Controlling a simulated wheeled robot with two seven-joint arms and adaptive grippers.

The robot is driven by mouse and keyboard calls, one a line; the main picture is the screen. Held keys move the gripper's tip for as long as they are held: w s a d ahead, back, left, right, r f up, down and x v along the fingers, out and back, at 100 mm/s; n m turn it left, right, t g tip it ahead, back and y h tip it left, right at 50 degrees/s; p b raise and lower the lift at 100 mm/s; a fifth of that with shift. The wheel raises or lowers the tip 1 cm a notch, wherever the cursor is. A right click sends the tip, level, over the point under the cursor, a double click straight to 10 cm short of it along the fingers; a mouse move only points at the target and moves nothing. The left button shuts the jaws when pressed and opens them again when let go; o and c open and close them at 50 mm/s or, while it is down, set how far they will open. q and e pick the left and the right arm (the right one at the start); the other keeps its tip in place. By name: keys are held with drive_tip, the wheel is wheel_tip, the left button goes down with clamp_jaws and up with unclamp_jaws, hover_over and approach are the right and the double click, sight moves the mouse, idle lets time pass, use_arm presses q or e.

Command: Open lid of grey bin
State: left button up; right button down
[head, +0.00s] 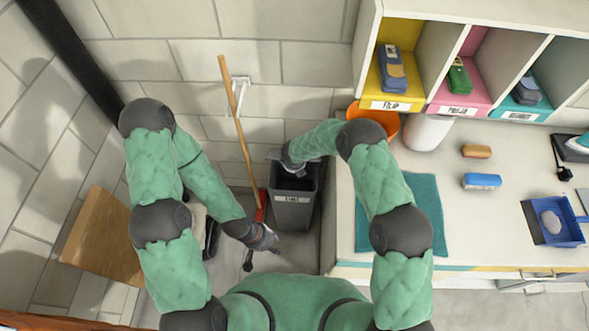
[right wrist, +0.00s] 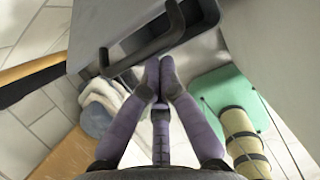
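The grey bin (head: 292,211) stands on the floor against the left side of the white counter, with a label on its front. Its top looks dark and open inside, and my right arm partly covers its back edge. My right gripper is at the bin's back rim, mostly hidden in the head view. In the right wrist view its fingers (right wrist: 160,76) meet at the tips, just under a dark handle-like bar (right wrist: 150,46) beside a grey panel; contact is unclear. My left gripper (head: 270,241) is low, to the left of the bin's front; its finger gap is unclear.
A wooden-handled tool (head: 238,130) leans on the wall left of the bin. An orange bowl (head: 376,117) and a white container (head: 426,132) stand on the counter (head: 463,222) to the right. Coloured cubbies rise behind. A wooden board (head: 103,236) is at left.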

drive_tip(key=w+r+p, duration=0.1)
drive_tip(key=w+r, duration=0.1)
drive_tip(key=w+r+p, duration=0.1)
drive_tip(key=w+r, duration=0.1)
drive_tip(key=w, duration=0.1)
drive_tip(key=shift+w+r, duration=0.2)
drive_tip(key=shift+w, duration=0.05)
drive_tip(key=w+r+b, duration=0.2)
drive_tip(key=w+r, duration=0.1)
drive_tip(key=w, duration=0.4)
drive_tip(key=shift+w, duration=0.3)
